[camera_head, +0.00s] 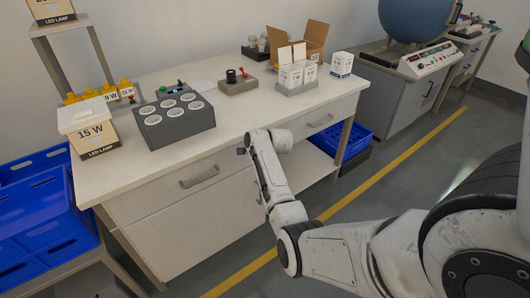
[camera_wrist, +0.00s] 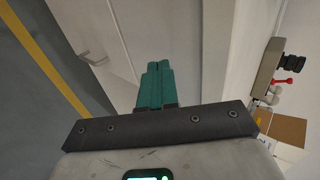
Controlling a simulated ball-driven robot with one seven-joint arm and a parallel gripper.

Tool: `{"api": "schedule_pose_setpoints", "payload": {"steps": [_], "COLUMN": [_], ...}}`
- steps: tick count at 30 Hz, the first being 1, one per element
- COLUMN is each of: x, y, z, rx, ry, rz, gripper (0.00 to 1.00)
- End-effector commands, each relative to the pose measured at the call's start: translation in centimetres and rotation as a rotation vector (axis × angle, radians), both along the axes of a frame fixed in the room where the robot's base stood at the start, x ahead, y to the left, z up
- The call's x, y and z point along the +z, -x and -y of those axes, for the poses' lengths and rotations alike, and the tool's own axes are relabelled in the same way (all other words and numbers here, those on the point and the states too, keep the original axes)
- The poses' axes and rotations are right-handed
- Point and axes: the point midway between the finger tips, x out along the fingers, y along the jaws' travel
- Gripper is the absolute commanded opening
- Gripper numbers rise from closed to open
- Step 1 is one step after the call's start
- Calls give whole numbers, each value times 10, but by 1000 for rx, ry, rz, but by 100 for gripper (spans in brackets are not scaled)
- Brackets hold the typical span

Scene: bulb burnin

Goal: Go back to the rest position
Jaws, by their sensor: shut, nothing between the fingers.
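My gripper (camera_wrist: 159,66) shows in the wrist view with its two green fingers pressed together and nothing between them. In that view the fingers lie in front of the white drawer fronts of the workbench (camera_wrist: 222,60). In the head view my arm reaches up from the lower right to the front edge of the workbench (camera_head: 235,112), in front of its drawers. The fingers cannot be made out clearly there.
The bench carries a grey box with round sockets (camera_head: 174,113), a 15 W lamp box (camera_head: 92,137), a small knob station (camera_head: 238,84), white cartons (camera_head: 291,76) and an open cardboard box (camera_head: 312,43). Blue crates (camera_head: 45,225) stand left. Floor beyond the yellow line (camera_head: 385,152) is clear.

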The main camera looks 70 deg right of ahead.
Motion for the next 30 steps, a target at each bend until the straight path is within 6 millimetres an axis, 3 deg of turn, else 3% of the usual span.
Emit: {"api": "schedule_pose_setpoints", "payload": {"steps": [12,25,28,30], "x": [37,41,35,26], "y": [38,43,41,40], "z": [-25,-31,-48,-74], "rx": [-1,6,62,150], "ry": [-5,-5,13,39], "rz": [-6,-12,-54,-115], "gripper": [0,0,0,0]}}
